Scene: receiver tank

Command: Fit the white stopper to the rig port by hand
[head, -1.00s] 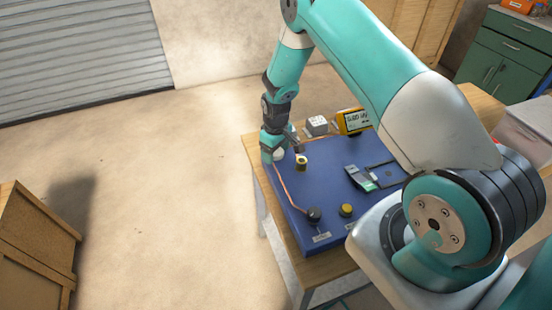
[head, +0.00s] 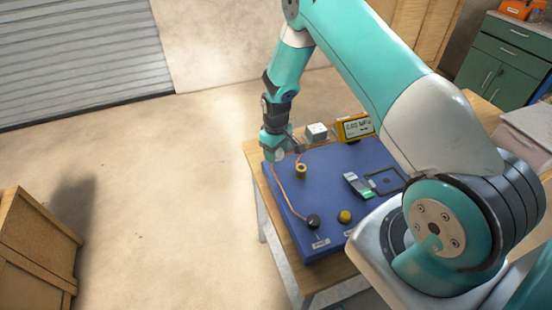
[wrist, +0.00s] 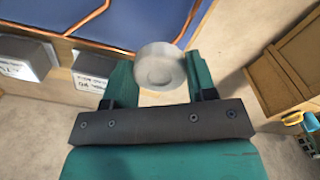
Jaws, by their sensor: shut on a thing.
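The white stopper (wrist: 160,66) is a pale round disc with a shallow recess, held between the two teal fingers of my gripper (wrist: 156,82) in the wrist view. In the head view my gripper (head: 275,148) is over the far left corner of the blue rig panel (head: 325,205), and the stopper (head: 279,155) shows as a small pale patch there. A brass fitting (head: 301,171) stands on the panel to the right of my gripper, apart from it. I cannot tell whether this fitting is the rig port.
Copper pipe (head: 288,202) runs along the panel's left side to a black knob (head: 313,221). A yellow knob (head: 345,216), a white box (head: 316,132) and a yellow display (head: 356,127) are nearby. Open floor lies to the left.

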